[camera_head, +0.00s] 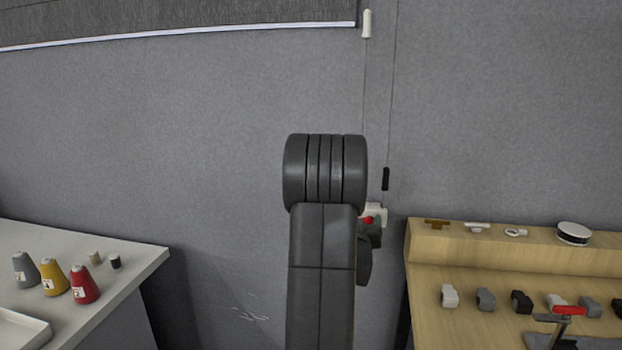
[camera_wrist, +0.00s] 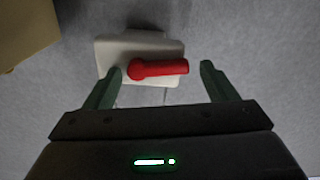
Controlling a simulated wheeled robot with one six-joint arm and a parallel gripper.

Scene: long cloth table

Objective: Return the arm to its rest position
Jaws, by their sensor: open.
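My dark grey arm stands upright in the middle of the head view and hides most of my gripper. In the wrist view my gripper (camera_wrist: 160,72) is open, with its two green fingers spread apart. A red lever (camera_wrist: 165,68) on a white plate (camera_wrist: 110,52) shows beyond and between the fingers. The lever's rounded left end is close to the left fingertip; I cannot tell whether they touch. In the head view part of the white plate (camera_head: 381,212) and a bit of the red lever (camera_head: 367,220) show just right of my arm, before the grey wall.
A white table (camera_head: 140,262) at left holds grey, yellow and red cone-shaped bottles (camera_head: 83,285), two small caps and a tray (camera_head: 20,330). A wooden bench (camera_head: 430,290) at right holds several small parts, a white round thing (camera_head: 573,232) and a red-handled tool (camera_head: 568,311).

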